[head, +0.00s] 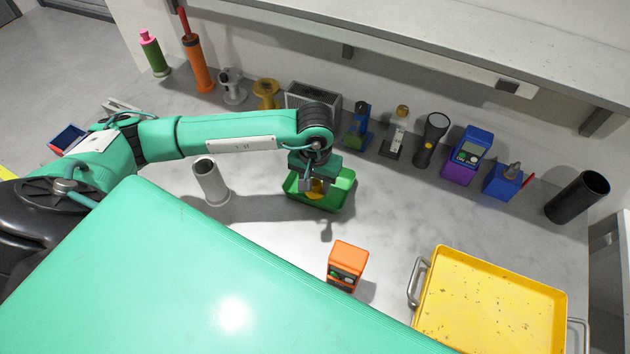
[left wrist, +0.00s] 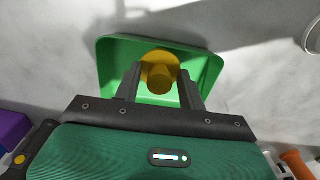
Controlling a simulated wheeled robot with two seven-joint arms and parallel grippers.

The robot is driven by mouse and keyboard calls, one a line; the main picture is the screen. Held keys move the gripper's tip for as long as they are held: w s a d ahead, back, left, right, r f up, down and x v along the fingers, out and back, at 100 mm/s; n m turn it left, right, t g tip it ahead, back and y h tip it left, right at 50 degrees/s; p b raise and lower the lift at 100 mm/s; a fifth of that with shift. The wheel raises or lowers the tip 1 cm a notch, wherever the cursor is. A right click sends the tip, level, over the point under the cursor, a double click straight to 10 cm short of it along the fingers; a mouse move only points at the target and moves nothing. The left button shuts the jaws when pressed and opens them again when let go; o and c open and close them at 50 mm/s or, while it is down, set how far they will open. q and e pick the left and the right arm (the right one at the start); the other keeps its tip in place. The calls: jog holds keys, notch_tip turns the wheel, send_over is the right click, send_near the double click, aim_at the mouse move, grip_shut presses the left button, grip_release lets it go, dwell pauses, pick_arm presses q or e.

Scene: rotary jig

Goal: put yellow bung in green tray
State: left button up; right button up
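The green tray (head: 331,204) sits on the grey bench in the middle of the head view; its rim also shows in the left wrist view (left wrist: 212,72). My left gripper (head: 318,185) points down over the tray. The yellow bung (head: 316,188) is between its fingers, inside the tray's outline; in the left wrist view the bung (left wrist: 160,76) touches both fingertips, so the gripper looks shut on it. I cannot tell whether the bung touches the tray floor. My right gripper is not in view.
A grey cylinder (head: 210,181) stands left of the tray. An orange device (head: 347,266) and a yellow metal tray (head: 490,310) are nearer the front. Several tools, including a black flashlight (head: 431,139) and a yellow spool (head: 266,93), line the back below a shelf (head: 430,50).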

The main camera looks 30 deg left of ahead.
aim_at(315, 182)
pick_arm(q)
jog(key=shift+r, duration=0.1)
jog(key=shift+r+p, duration=0.2)
jog(key=shift+p, duration=0.1)
notch_tip(315, 182, up, 12)
jog(key=b, duration=0.3)
jog(key=shift+f+b, duration=0.1)
jog(key=shift+b, duration=0.3)
